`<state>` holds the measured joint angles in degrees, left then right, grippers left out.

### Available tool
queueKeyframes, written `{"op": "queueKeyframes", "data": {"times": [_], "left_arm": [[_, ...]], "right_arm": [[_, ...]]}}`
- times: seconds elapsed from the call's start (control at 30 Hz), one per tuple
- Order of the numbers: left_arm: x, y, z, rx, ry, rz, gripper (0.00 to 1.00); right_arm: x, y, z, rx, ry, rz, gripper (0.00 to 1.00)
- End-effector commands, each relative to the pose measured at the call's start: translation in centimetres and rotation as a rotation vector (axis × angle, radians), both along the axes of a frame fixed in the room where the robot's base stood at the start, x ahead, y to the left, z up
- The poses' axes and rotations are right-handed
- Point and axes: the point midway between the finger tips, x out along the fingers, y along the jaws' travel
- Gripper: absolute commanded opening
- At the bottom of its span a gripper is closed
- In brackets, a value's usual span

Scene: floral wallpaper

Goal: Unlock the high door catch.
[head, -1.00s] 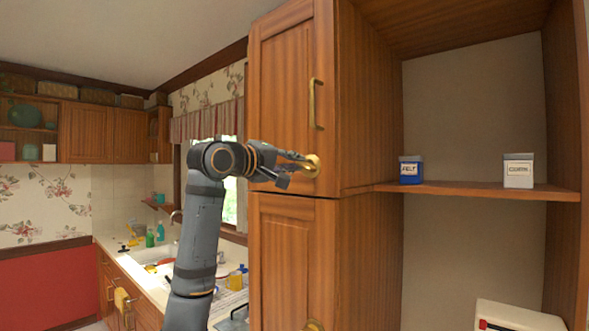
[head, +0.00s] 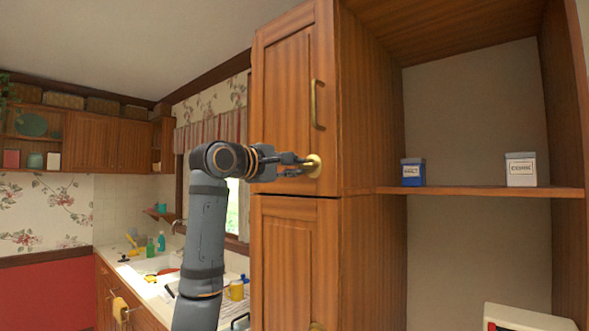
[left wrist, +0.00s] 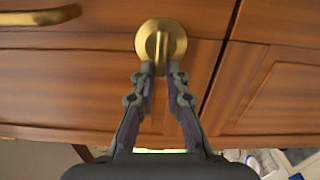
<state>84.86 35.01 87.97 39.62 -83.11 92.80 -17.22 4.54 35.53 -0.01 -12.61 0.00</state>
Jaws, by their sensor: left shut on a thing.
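The high door catch (head: 314,166) is a round brass disc low on the upper cupboard door (head: 285,95), near its right edge. In the left wrist view the catch (left wrist: 161,32) shows its disc and a narrow brass piece sticking out between the fingers. My left gripper (head: 305,166) reaches it from the left, roughly level. In the left wrist view its fingertips (left wrist: 161,72) are shut on that brass piece. The fingers partly hide the piece. The upper door looks closed. My right gripper is in neither view.
A brass bar handle (head: 316,104) stands above the catch. Below is a lower door (head: 290,265). To the right is an open shelf (head: 480,191) with a blue tin (head: 413,173) and a white tin (head: 521,170). A sink counter (head: 150,285) lies at left.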

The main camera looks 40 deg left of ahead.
Motion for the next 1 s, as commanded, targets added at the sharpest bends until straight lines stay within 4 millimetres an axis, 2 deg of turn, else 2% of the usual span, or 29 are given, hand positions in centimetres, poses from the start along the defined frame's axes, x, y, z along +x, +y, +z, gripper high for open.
{"op": "queueKeyframes", "data": {"times": [0.33,0.37,0.5,0.83,0.93,1.0], "left_arm": [[0.1,0.0,-0.3,-0.003,0.009,-0.001,0.00],[0.1,0.0,-0.3,-0.002,0.009,-0.001,0.17],[0.1,0.0,-0.3,-0.002,0.008,-0.001,0.35],[-0.3,0.1,-0.1,-0.001,0.004,0.001,0.35],[-1.7,0.3,-0.1,-0.001,0.003,0.004,0.35],[-3.3,0.4,-0.2,0.002,0.003,0.005,0.35]], "right_arm": [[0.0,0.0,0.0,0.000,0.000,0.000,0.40],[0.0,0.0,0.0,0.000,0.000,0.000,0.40],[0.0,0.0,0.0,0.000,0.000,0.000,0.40],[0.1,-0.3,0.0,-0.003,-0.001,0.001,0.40],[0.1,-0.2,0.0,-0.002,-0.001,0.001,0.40],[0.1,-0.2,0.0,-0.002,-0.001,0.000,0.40]]}}
